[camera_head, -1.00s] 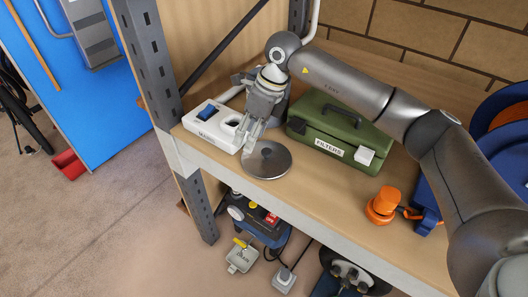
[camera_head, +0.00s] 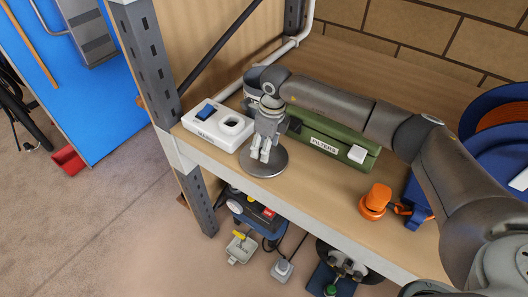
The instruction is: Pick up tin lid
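The tin lid (camera_head: 267,169) is a round, flat grey metal disc. It lies on the wooden shelf near the front edge, between the white switch box and the green FILTERS tin. My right gripper (camera_head: 260,155) points down over the middle of the lid, its two fingertips close together. The fingers cover the lid's centre, so I cannot tell whether they grip anything there. The green tin (camera_head: 310,132) stands just behind and to the right, partly hidden by my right arm. My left gripper is out of view.
The white box (camera_head: 217,126) with a blue switch stands left of the lid. A dark upright post (camera_head: 146,60) bounds the shelf at left. An orange item (camera_head: 376,201) sits to the right. Shelf between the tin and front edge is clear.

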